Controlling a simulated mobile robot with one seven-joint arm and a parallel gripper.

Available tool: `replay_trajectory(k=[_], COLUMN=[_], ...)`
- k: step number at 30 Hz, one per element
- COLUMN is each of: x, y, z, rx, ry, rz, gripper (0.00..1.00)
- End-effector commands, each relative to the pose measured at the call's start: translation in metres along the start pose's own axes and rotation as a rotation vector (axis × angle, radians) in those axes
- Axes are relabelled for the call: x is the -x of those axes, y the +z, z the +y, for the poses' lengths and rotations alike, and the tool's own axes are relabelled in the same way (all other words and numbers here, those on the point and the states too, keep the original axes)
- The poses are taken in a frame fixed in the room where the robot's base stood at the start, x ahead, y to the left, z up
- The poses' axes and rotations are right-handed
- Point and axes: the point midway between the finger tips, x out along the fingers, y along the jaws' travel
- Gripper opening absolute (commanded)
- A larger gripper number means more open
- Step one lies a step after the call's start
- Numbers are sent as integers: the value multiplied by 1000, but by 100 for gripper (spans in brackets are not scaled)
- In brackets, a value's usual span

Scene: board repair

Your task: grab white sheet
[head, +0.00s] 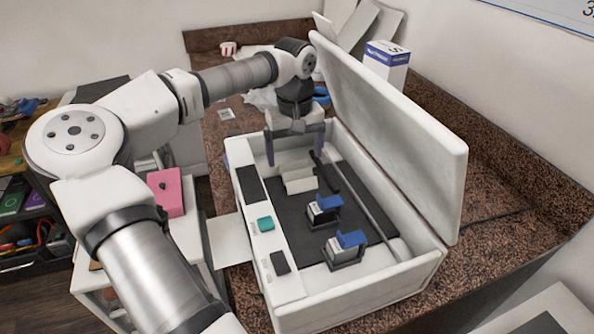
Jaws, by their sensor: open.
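My gripper (295,158) points down inside the far end of an open white box (360,302). Its two dark fingers are spread apart. I cannot tell which one the task means.
The box's raised lid (400,130) stands along the right. Two blue-topped clamps (322,208) (345,248) stand on the box floor. A blue-and-white carton (387,66) is behind the lid. A pink block (166,192) is left of the box.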

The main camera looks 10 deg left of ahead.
Motion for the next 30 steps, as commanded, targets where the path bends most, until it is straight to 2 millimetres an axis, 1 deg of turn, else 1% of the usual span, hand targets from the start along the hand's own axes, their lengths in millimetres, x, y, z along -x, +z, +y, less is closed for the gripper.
replay_trajectory(k=[3, 7, 10, 15, 26, 30], x=[-16, -30, -34, -34, -34, -34], y=[1, 1, 1, 0, 0, 0], z=[-2, -2, -1, -1, -2, -2], rx=[0, 0, 0, 0, 0, 0], ry=[-1, 0, 1, 1, 1, 1], rz=[-4, -1, 0, 0, 0, 0], gripper=[89, 89, 89, 89, 42, 41])
